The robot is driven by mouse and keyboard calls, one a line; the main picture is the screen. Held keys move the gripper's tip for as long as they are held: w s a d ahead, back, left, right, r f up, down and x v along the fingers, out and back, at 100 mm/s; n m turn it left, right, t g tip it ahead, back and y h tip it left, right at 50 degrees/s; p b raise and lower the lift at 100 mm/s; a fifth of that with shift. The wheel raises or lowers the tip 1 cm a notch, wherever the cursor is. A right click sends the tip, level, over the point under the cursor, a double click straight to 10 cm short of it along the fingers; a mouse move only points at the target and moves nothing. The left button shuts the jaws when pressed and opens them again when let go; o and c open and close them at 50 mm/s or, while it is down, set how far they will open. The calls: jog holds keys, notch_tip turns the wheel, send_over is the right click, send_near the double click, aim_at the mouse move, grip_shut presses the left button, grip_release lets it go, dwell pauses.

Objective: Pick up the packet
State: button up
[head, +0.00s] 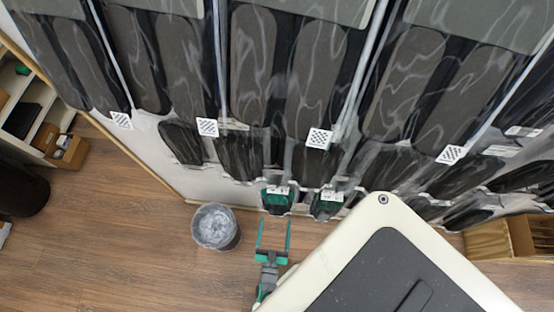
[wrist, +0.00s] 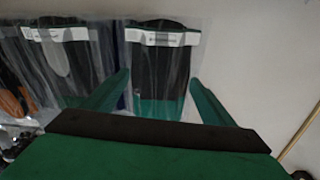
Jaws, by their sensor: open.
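A clear packet (head: 277,200) holding a dark insole with a green end hangs low on the wall display in the head view. In the wrist view the packet (wrist: 160,65), with a white label strip, shows beyond and between my fingers. My gripper (head: 274,224) is open, its two green fingers spread and pointing at this packet, with nothing held. In the wrist view my gripper (wrist: 158,84) has a finger on each side of the packet's green end. I cannot tell whether the fingers reach alongside it.
A similar green-ended packet (head: 326,205) hangs close beside it. Several larger packets of dark insoles (head: 262,60) fill the wall above. A grey bin (head: 215,227) stands on the floor to the left. A wooden box (head: 490,240) is at the right.

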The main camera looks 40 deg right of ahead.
aim_at(276, 210)
jog(key=x, duration=0.5)
jog(key=shift+w+r, duration=0.1)
jog(key=shift+r, duration=0.05)
jog(key=shift+a, duration=0.1)
jog(key=shift+c, duration=0.7)
jog(key=c, duration=1)
jog(key=shift+c, duration=0.3)
jog(key=shift+r, duration=0.15)
